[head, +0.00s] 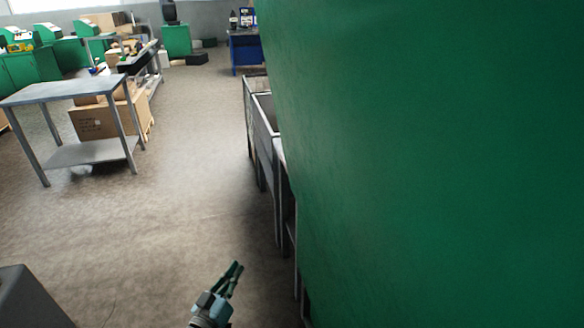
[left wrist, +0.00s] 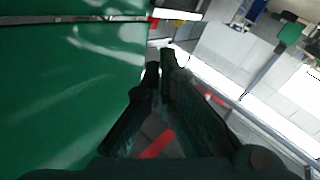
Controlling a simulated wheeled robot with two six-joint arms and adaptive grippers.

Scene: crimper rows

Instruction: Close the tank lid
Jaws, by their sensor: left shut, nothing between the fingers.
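A large green panel (head: 440,150) fills the right half of the head view, very close. I cannot tell whether it is the tank lid or another part of a machine. My left gripper (head: 237,266) is low in the middle of the head view, left of the panel, above the floor. Its fingers are together with nothing between them. In the left wrist view the gripper (left wrist: 165,58) points past the edge of a glossy green surface (left wrist: 70,90) on the left, with no clear contact. The tank opening is not visible. My right gripper is not in view.
Grey metal trough-like stands (head: 262,112) run along the panel's left side. A grey metal table (head: 72,90) stands at the left with a cardboard box (head: 100,118) behind it. A blue cabinet (head: 245,52) is at the back. The floor (head: 170,190) between is clear.

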